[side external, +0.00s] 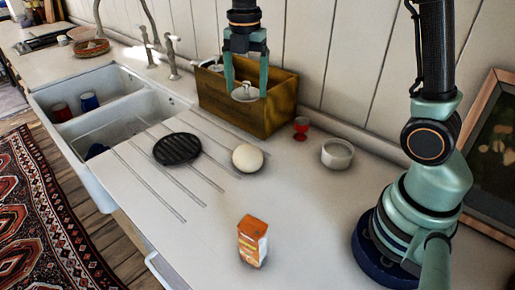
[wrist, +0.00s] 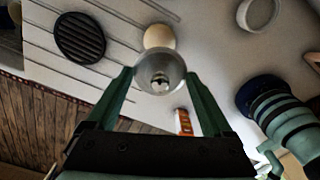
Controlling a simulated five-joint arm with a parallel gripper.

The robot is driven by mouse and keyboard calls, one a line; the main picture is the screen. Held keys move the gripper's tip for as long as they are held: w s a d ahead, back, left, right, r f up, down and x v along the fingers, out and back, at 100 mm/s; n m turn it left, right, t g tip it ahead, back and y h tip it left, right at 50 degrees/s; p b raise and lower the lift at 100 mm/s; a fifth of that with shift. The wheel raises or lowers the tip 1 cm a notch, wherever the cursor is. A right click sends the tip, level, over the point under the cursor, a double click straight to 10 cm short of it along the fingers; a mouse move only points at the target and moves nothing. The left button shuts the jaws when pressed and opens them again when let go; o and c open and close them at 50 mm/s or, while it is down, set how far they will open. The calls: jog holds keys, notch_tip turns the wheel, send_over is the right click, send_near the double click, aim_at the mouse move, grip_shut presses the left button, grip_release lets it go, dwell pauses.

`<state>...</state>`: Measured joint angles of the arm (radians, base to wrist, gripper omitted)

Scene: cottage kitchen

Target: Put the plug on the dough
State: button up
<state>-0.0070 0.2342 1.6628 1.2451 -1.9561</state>
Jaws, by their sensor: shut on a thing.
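The plug (side external: 245,93) is a pale metallic, round piece with a small knob on top. My gripper (side external: 246,88) is shut on it and holds it up in the air, in front of the wooden box in the side view. In the wrist view the plug (wrist: 160,68) sits between the fingertips of my gripper (wrist: 158,75) as a grey disc. The dough (side external: 247,157) is a cream ball on the white counter, lower in the side view than the plug and apart from it. In the wrist view the plug partly covers the dough (wrist: 159,36).
A wooden box (side external: 216,110) stands against the wall. A black ridged disc (side external: 177,149) lies left of the dough. A red cup (side external: 300,128) and white bowl (side external: 337,154) stand to its right. An orange carton (side external: 252,241) stands in front. The sink (side external: 120,130) is at left.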

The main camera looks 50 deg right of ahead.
aim_at(248, 148)
notch_tip(248, 148, down, 16)
jog(key=shift+r, duration=0.15)
dwell(0.3)
jog(key=o, duration=1.1)
jog(key=shift+o, duration=0.2)
